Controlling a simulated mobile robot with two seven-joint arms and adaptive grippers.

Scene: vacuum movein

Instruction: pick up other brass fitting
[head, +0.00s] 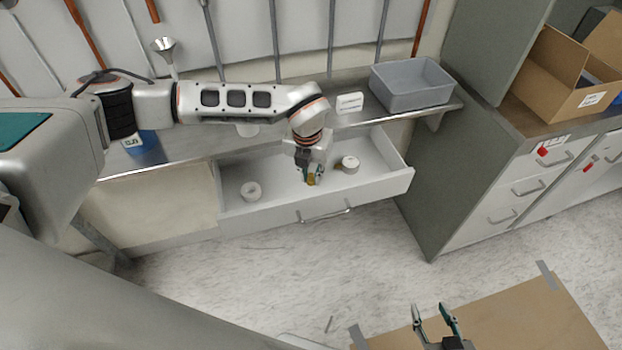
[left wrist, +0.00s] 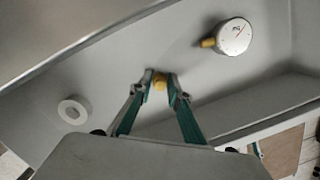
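A small yellow brass fitting (left wrist: 160,82) is between the fingertips of my left gripper (left wrist: 159,80) in the left wrist view. The fingers appear shut on it from both sides. In the head view my left gripper (head: 309,176) reaches down into the open drawer (head: 285,202), and the fitting (head: 313,180) shows as a yellow spot at its tips. Whether the fitting touches the drawer floor is unclear. My right gripper (head: 434,314) is open and empty, at the lower edge of the head view, over the floor area.
A round white-faced gauge with a brass stem (left wrist: 233,37) lies in the drawer, right of my left gripper. A white ring-shaped roll (head: 251,191) lies to its left. The counter above holds a grey bin (head: 411,88). A cardboard box (head: 565,75) stands at right.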

